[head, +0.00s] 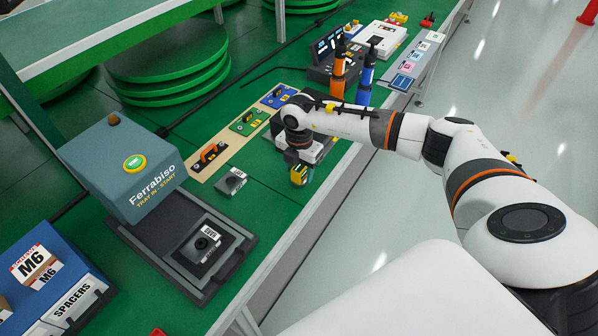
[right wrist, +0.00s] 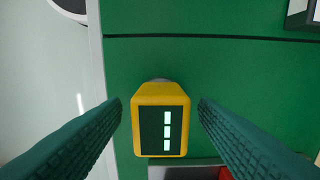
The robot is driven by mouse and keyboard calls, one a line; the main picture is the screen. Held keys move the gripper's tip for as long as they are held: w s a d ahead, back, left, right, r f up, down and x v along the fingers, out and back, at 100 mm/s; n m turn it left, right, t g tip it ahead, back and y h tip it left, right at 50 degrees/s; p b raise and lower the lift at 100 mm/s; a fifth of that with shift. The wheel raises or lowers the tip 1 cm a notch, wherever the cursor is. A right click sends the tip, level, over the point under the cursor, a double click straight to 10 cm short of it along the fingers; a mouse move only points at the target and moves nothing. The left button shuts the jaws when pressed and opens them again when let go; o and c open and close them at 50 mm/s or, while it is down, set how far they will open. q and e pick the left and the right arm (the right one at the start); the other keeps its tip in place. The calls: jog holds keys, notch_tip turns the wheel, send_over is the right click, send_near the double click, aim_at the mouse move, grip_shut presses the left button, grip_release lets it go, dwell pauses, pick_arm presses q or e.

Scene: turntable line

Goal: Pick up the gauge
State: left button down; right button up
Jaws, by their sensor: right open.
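The gauge is a yellow block with a dark face and light bars; in the right wrist view the gauge (right wrist: 160,95) sits between the two fingers. In the head view the gauge (head: 298,173) shows partly below my right wrist, near the front edge of the green table. My right gripper (right wrist: 160,104) is open, with one teal finger on each side of the gauge and a visible gap at both sides. In the head view my right gripper (head: 302,172) is small and partly hidden. My left gripper is not in view.
The grey-blue Ferrabiso machine (head: 125,168) and its dark tray (head: 238,255) stand at the left. A small grey block (head: 231,181) lies left of the gauge. A wooden board (head: 205,170) with coloured parts is behind. Orange (head: 339,75) and blue (head: 365,85) upright tools stand farther along.

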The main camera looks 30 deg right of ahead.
jog(key=shift+f, duration=0.7)
grip_shut()
jog(key=shift+r, duration=0.15)
